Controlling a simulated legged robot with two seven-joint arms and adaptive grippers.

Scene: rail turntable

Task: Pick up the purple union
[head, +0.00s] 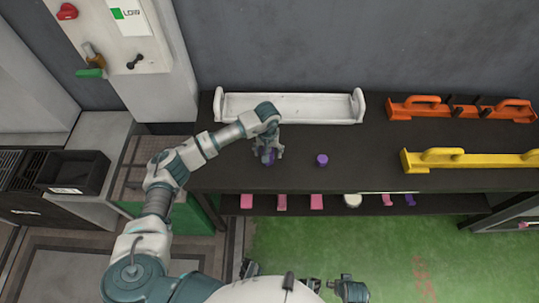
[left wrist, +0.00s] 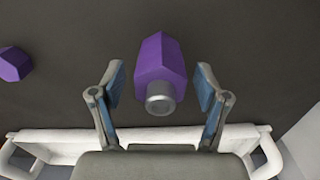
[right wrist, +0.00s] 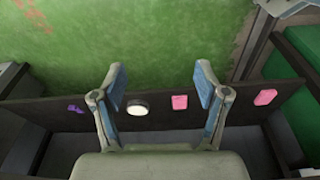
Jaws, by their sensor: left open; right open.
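A purple union (left wrist: 157,62), a faceted piece with a grey metal end, is between the spread fingers of my left gripper (left wrist: 160,88) in the left wrist view, with a gap on each side. In the head view my left gripper (head: 268,155) is over the dark bench top and mostly hides this purple piece. A second purple piece (head: 322,160) stands on the bench to the right; a purple piece also shows at the left edge of the left wrist view (left wrist: 14,64). My right gripper (right wrist: 160,88) is open and empty, away from the bench top.
A white tray (head: 290,108) lies at the back of the bench (head: 370,150). An orange holder (head: 462,110) and a yellow holder (head: 470,161) are at the right. Pink pieces (head: 317,201) and a white round piece (head: 352,200) are on the lower shelf. A black bin (head: 75,172) stands left.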

